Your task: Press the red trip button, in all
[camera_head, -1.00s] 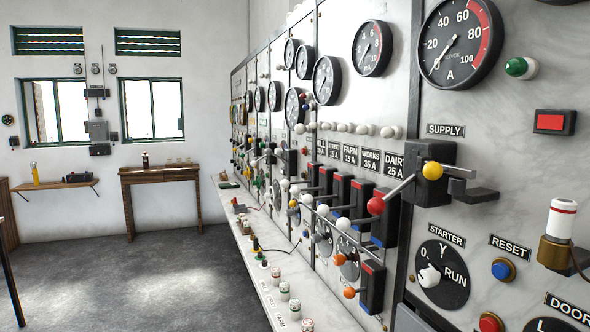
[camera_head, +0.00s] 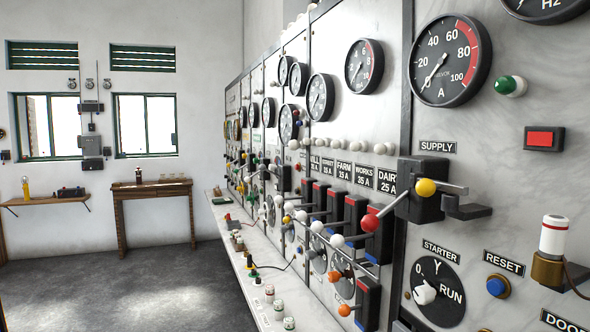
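No label reading "trip" shows in this view. A red rectangular piece in a black frame (camera_head: 545,139) sits on the marble panel at the right, and I cannot tell whether it is a lamp or a button. The blue RESET button (camera_head: 497,287) is at the lower right, under its RESET label (camera_head: 504,263). The round red button seen a second ago below the starter dial (camera_head: 438,291) is now at or past the bottom edge. A red ball handle (camera_head: 370,223) belongs to a lever at the SUPPLY switch (camera_head: 421,190). My gripper is not in view.
The switchboard panel (camera_head: 395,95) runs along the right, with gauges, knobs and levers sticking out. A narrow ledge (camera_head: 306,322) with small jars runs below it. Clear floor (camera_head: 130,290) lies to the left. A wooden table (camera_head: 150,190) and a wall shelf (camera_head: 45,200) stand at the back.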

